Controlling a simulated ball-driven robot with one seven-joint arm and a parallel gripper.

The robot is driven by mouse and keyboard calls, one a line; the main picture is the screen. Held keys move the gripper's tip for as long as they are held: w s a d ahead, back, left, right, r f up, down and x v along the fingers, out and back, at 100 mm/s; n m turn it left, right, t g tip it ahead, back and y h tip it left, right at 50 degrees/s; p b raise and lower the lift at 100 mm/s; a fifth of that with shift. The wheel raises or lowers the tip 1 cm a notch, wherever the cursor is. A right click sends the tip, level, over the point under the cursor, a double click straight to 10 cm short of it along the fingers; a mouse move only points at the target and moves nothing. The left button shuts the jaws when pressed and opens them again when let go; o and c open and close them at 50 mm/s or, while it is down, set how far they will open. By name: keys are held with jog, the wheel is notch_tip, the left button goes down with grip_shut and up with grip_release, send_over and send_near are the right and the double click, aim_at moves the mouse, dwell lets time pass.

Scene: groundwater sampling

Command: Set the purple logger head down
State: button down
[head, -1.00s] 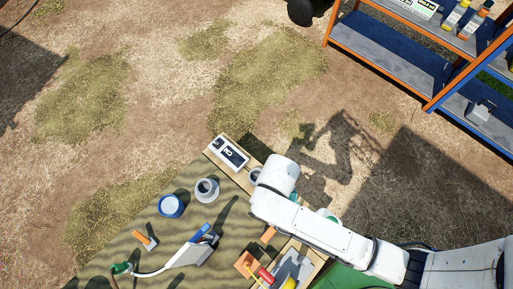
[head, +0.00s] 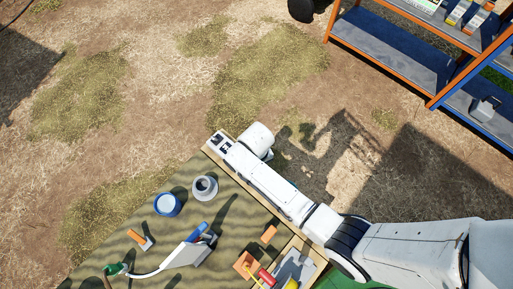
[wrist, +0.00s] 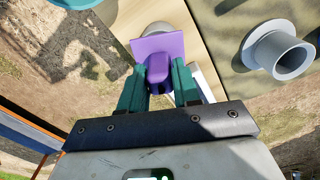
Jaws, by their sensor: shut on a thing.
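The purple logger head (wrist: 165,44) shows in the wrist view as a flat square plate with a rounded block. My gripper (wrist: 158,80) is shut on the block, with one green finger at each side. A pale round thing (wrist: 152,29) shows just beyond the plate, partly covered by it; I cannot tell whether they touch. The wooden table edge lies beneath. In the head view my arm covers the gripper and the logger head, above the table's far corner.
A grey flanged pipe piece (head: 204,188) stands on the table (head: 128,225), also in the wrist view (wrist: 283,54). Beside it are a blue-rimmed container (head: 167,204), a trowel-like tool (head: 190,252) and orange-handled items. Shelves (head: 400,50) stand far right.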

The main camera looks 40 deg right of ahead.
jog(key=shift+f, duration=0.7)
jog(key=c, duration=0.8)
grip_release()
notch_tip(320, 180, up, 12)
jog(key=p, duration=0.2)
jog(key=shift+p, duration=0.4)
jog(key=shift+d, duration=0.1)
jog(key=s+d+r+n, duration=0.1)
jog(key=s+d+r, duration=0.2)
jog(key=s, duration=0.5)
jog(key=s+d+r+t, duration=0.1)
jog(key=s+d+r, duration=0.3)
jog(key=s, duration=0.5)
notch_tip(320, 180, up, 2)
jog(key=shift+d+r+n, duration=0.1)
jog(key=shift+d+n, duration=0.2)
jog(key=shift+n, duration=0.1)
